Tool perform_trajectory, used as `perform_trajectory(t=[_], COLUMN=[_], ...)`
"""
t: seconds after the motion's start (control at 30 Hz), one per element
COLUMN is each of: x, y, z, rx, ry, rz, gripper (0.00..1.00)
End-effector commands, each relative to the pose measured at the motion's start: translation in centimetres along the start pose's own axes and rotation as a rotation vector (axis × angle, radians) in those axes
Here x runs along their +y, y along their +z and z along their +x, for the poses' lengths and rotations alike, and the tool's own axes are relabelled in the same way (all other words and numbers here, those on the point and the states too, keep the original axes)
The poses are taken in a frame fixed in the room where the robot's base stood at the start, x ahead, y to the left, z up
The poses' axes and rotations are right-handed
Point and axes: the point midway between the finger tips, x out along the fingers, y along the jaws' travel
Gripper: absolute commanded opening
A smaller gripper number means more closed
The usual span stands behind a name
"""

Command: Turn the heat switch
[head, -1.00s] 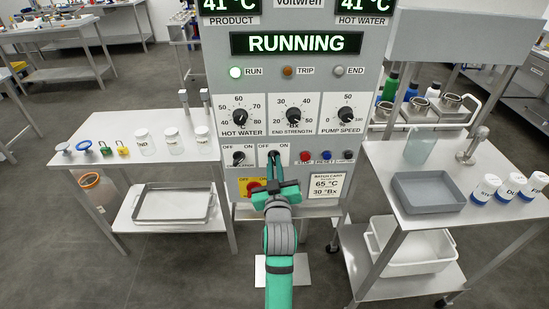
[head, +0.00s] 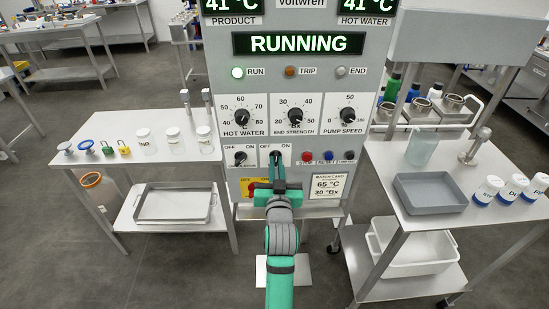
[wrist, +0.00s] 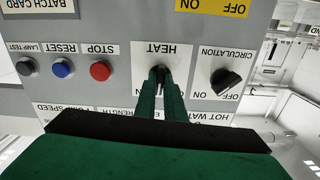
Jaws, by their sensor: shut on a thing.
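The heat switch (wrist: 158,70) is a small dark knob under the upside-down HEAT label in the wrist view. My gripper (wrist: 160,80) is shut on it, and the two green fingers hide most of the knob, so its exact angle is hard to tell. In the head view my gripper (head: 277,160) reaches up to the heat switch plate (head: 263,149), which has OFF at its left and ON at its right.
The black circulation switch (wrist: 226,81) sits close beside the heat switch. The red stop button (wrist: 100,71), blue reset button (wrist: 62,68) and dark lamp test button (wrist: 27,67) are on its other side. Side tables stand left (head: 110,168) and right (head: 400,210) of the panel.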

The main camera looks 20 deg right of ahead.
Motion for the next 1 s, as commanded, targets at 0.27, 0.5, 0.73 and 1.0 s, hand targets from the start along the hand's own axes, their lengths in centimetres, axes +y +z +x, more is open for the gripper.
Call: perform_trajectory(t=[0.27, 0.5, 0.73, 1.0], x=[-0.47, -0.63, -0.65, -0.74], y=[0.01, 0.05, 0.08, 0.08], z=[0.03, -0.02, -0.04, -0.02], rx=[0.0, -0.002, -0.002, -0.003], ry=[-0.008, -0.01, -0.01, -0.011], rz=[0.03, 0.156, 0.211, 0.29], gripper=[0.0, 0.0, 0.0, 0.0])
